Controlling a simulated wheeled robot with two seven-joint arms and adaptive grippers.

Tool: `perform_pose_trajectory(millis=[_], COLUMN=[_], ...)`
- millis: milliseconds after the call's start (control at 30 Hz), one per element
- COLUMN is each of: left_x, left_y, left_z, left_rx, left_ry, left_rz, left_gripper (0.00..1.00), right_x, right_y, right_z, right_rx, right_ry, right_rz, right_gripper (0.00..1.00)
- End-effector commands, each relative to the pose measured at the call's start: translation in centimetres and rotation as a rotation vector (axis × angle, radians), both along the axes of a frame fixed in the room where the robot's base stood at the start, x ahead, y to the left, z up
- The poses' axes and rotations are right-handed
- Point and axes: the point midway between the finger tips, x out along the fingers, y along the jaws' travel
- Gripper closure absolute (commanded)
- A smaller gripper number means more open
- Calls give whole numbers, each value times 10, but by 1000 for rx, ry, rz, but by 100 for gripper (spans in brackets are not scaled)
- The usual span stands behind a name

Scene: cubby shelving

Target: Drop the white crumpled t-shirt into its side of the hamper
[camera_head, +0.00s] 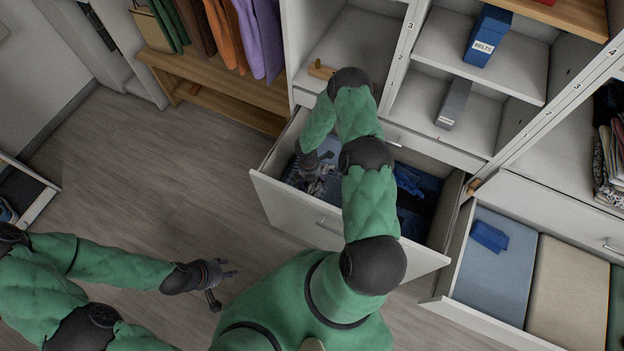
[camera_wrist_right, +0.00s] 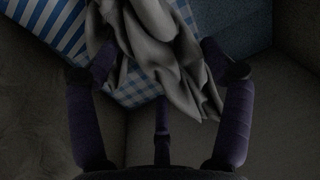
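The white crumpled t-shirt (camera_wrist_right: 165,50) looks grey in the dim right wrist view and lies over blue-and-white striped and checked cloth. My right gripper (camera_wrist_right: 165,75) has its fingers spread around the shirt, with fingertips at its left and right edges; I see no clear pinch. In the head view my right gripper (camera_head: 318,175) is down inside the left open drawer (camera_head: 295,212), and the shirt is hard to make out there. My left gripper (camera_head: 222,282) is open and empty over the floor. I cannot identify the hamper for certain.
The left drawer holds blue fabrics (camera_head: 415,182); my right arm hides its middle. The right open drawer (camera_head: 460,305) has blue, beige and green sections, with a small blue cloth (camera_head: 489,236) on the blue one. Another open compartment (camera_head: 38,205) is at far left. The floor (camera_head: 150,175) is clear.

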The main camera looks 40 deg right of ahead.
Motion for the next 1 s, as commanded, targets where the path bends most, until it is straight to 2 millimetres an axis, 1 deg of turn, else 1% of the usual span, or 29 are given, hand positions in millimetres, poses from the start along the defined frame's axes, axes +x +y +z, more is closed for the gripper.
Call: perform_pose_trajectory(millis=[367, 467, 567, 667, 900, 1000], left_x=[0, 0, 0, 0, 0, 0], left_y=[0, 0, 0, 0, 0, 0], left_z=[1, 5, 12, 21, 41, 48], left_rx=[0, 0, 0, 0, 0, 0], left_ry=[0, 0, 0, 0, -1, 0], left_rz=[0, 0, 0, 0, 0, 0], left_gripper=[60, 60, 60, 60, 60, 60], right_x=[0, 0, 0, 3, 7, 8], right_y=[0, 0, 0, 0, 3, 4], right_z=[1, 4, 12, 30, 81, 99], right_rx=[0, 0, 0, -1, -1, 0], right_ry=[0, 0, 0, -3, -2, -1], right_rz=[0, 0, 0, -1, -1, -1], right_gripper=[6, 6, 6, 6, 6, 6])
